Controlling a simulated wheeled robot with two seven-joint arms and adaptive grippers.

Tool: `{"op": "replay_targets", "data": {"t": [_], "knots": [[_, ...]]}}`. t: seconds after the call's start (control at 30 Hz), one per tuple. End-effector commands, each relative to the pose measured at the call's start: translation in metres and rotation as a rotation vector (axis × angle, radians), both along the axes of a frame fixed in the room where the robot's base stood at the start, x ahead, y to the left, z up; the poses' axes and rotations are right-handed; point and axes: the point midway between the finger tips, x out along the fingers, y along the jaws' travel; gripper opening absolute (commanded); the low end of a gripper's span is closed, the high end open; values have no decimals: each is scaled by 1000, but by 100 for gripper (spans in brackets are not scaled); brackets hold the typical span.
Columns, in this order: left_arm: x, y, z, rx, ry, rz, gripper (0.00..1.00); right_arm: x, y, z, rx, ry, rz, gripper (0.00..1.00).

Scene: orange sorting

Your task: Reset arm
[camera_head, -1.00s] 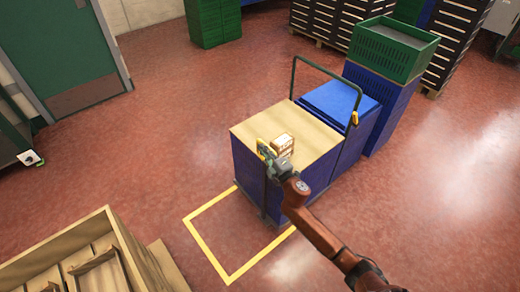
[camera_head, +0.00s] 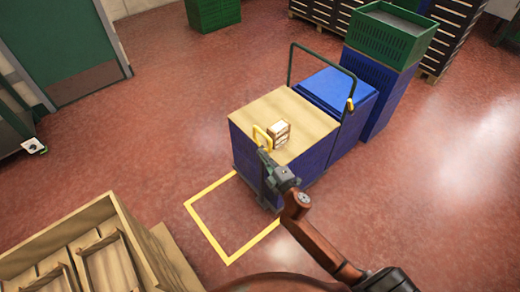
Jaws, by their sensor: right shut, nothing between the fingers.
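My right arm comes in from the lower right. My right gripper (camera_head: 263,139), with yellow fingers, is shut and empty near the front left edge of the wooden top (camera_head: 286,106) on the blue cart. A small brown-and-white box (camera_head: 279,132) stands on that top, just right of the gripper and apart from it. My left gripper is not in view.
The blue cart (camera_head: 247,157) has a green handle frame, with stacked blue and green crates (camera_head: 389,40) behind it. A yellow floor outline (camera_head: 208,239) lies at its front left. A wooden crate (camera_head: 150,239) fills the lower left. Red floor is free between them.

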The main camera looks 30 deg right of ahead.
Motion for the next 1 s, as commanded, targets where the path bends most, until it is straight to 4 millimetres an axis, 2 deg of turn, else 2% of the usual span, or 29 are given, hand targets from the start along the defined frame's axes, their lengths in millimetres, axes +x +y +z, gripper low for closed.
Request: {"op": "replay_targets", "data": {"t": [0.53,0.63,0.67,0.77,0.87,1.0], "knots": [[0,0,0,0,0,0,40,-1,0,-1,1,1,0,0],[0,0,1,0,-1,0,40,-2,-3,-14,15,24,-6,0],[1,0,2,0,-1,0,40,-3,-5,-22,25,40,-10,0],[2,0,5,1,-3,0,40,-9,-15,-67,75,122,-34,0],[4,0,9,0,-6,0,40,-26,-28,-132,150,236,-74,0],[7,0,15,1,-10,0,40,-64,-44,-225,262,399,-144,0]]}}
